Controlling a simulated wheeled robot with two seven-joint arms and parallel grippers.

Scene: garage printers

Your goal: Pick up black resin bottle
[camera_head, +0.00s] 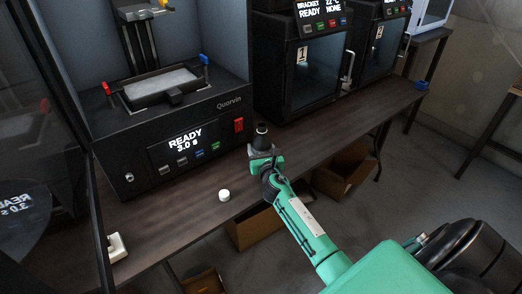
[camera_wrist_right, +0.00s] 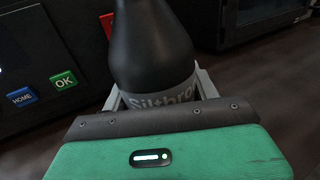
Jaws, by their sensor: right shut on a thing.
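The black resin bottle (camera_head: 262,139) stands upright above the wooden bench, in front of the right side of the large printer. In the right wrist view the bottle (camera_wrist_right: 152,45) fills the top middle, with grey label lettering on its lower part. My right gripper (camera_head: 264,158) is shut around the bottle, with a grey finger on each side of it (camera_wrist_right: 152,92). The bottle's base is hidden behind the gripper, so I cannot tell whether it touches the bench. My left gripper is not in view.
A large resin printer (camera_head: 170,110) reading READY stands at the left. Black printers (camera_head: 305,65) stand further right. A small white cap (camera_head: 224,195) lies on the bench (camera_head: 185,205), near its front edge. Open cardboard boxes (camera_head: 258,228) sit on the floor below.

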